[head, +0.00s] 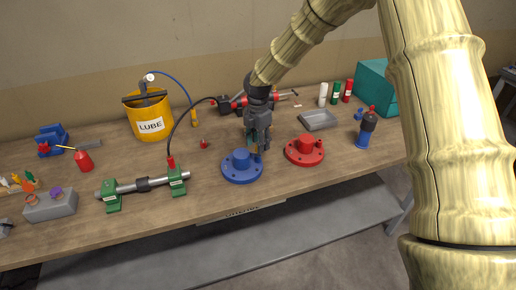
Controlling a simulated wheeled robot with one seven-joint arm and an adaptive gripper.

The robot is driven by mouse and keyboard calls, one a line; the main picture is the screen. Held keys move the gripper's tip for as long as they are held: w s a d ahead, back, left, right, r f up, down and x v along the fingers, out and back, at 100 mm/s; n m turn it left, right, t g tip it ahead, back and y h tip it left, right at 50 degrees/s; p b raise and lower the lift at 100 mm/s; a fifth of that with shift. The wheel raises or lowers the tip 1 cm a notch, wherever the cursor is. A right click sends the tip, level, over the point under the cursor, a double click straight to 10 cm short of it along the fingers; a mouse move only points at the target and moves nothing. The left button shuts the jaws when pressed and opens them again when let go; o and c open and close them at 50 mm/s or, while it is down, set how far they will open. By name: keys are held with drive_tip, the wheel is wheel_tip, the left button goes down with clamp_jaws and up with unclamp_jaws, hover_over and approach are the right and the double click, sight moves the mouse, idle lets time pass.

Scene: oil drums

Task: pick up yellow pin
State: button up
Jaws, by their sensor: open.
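My gripper (257,148) is open, pointing down just over the right side of the blue flange (241,168). The fingers partly cover that flange, and small details between them are too small to make out. No yellow pin can be told for certain. Small yellow, orange and green pieces (17,183) stand at the far left end of the workbench, well away from my gripper. A thin yellow piece (65,148) sticks out between the blue vise and the red can.
The workbench (215,205) also holds a yellow LUBE bucket (150,117), a cylinder on green stands (142,185), a red flange (304,150), a grey tray (318,120) and a blue valve (366,130). A hose (187,115) arches behind the cylinder. The front middle is clear.

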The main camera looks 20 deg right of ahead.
drive_tip(key=shift+w+f+p, duration=0.1)
drive_tip(key=shift+f+p, duration=0.2)
drive_tip(key=shift+f, duration=1)
drive_tip(key=c, duration=0.8)
clamp_jaws()
